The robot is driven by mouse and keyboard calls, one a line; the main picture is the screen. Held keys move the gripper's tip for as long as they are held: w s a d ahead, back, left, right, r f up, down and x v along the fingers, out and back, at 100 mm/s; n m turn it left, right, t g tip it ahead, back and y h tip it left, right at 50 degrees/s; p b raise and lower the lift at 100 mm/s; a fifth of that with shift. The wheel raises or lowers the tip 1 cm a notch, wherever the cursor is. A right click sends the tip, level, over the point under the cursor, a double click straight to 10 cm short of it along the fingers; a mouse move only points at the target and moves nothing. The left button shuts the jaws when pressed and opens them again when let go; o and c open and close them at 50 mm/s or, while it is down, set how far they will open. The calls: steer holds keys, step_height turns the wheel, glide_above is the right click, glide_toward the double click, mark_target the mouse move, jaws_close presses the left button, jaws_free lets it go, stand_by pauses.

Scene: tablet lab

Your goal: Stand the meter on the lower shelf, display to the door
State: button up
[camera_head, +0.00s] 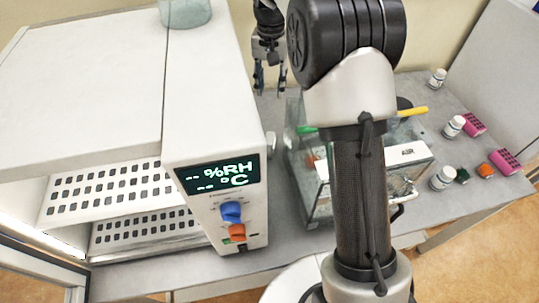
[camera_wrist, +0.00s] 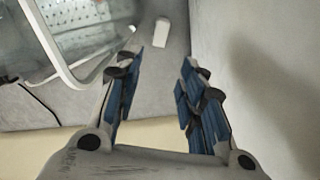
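A small white object (camera_wrist: 162,32), perhaps the meter, is on the grey bench between the chamber and a glass box. It also shows at the edge of the control panel in the head view (camera_head: 271,142); I see no display on it. The white chamber (camera_head: 80,75) stands at left with two perforated shelves, an upper one (camera_head: 104,190) and a lower one (camera_head: 140,232). The visible parts of both look empty. A door frame (camera_head: 45,268) shows at the lower left. My gripper (camera_head: 271,86) is open and empty behind the chamber's panel; its blue fingers (camera_wrist: 163,68) point towards the white object, apart from it.
The glass box (camera_head: 300,165) stands right of the chamber, partly hidden by my arm. A pale beaker (camera_head: 185,12) is on the chamber top. White bottles (camera_head: 443,178) and pink items (camera_head: 506,161) are on the bench at right. The chamber panel has blue (camera_head: 231,211) and orange (camera_head: 237,232) knobs.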

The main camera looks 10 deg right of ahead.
steer(key=b, duration=0.8)
glide_above(269, 139)
step_height(269, 139, down, 10)
step_height(269, 139, down, 11)
steer(key=b, duration=0.4)
steer(key=shift+d+f, duration=0.15)
steer(key=shift+f+b, duration=1.35)
steer(key=shift+f, duration=1.45)
steer(key=shift+c, duration=0.3)
jaws_close()
steer(key=shift+r, duration=0.15)
